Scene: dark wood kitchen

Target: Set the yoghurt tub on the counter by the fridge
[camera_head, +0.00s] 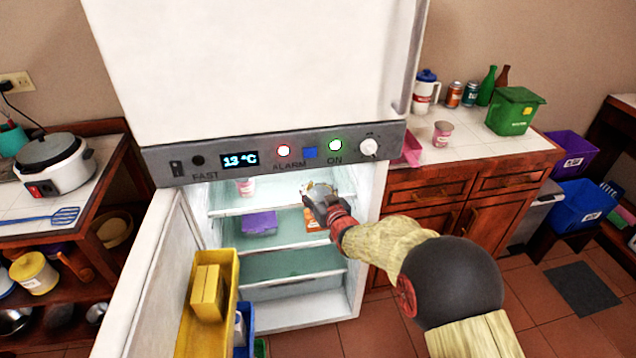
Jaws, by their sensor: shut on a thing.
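A small white-and-pink tub (245,187), which looks like a yoghurt tub, stands on the upper shelf of the open fridge (282,263), at the left. A similar pink-and-white tub (443,133) stands on the tiled counter (470,146) right of the fridge. My gripper (316,194) is inside the fridge opening, at upper shelf height and right of the first tub. It is shut on a small pale thing, largely hidden by the fingers; I cannot tell what it is.
The fridge door (160,270) stands open at the left, with a yellow bin (230,300) in it. A purple box (260,222) and an orange packet (314,220) sit lower inside. The counter holds a jug (425,92), cans, bottles and a green bin (514,110); its front is partly clear.

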